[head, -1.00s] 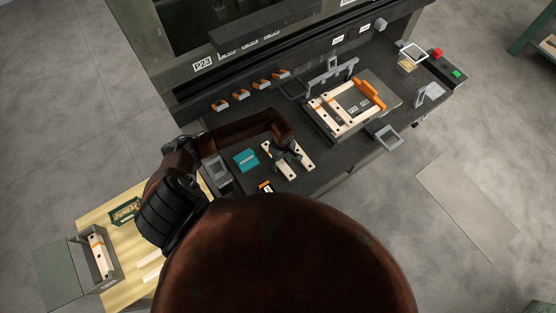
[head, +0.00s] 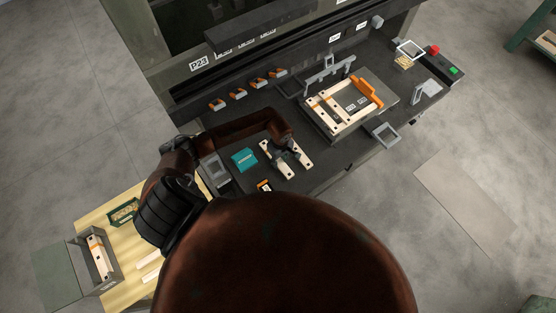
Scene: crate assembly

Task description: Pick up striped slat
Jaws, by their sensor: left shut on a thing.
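Two pale slats with dark spots lie side by side on the dark bench, a left one (head: 278,165) and a right one (head: 301,157). My left gripper (head: 286,155) is over them from above and is shut on one of the pale slats. My gripper and forearm hide parts of both, so I cannot tell which one is in the jaws or whether it has lifted. I cannot make out stripes on these two. A pale slat with an orange band (head: 97,254) sits in the grey bin (head: 110,268) at lower left. My right gripper is not in view.
A partly built crate (head: 345,103) of pale slats and orange parts stands on a plate at the right of the bench. Several orange-and-grey clips line the back. A grey frame (head: 386,135) is at the front edge.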

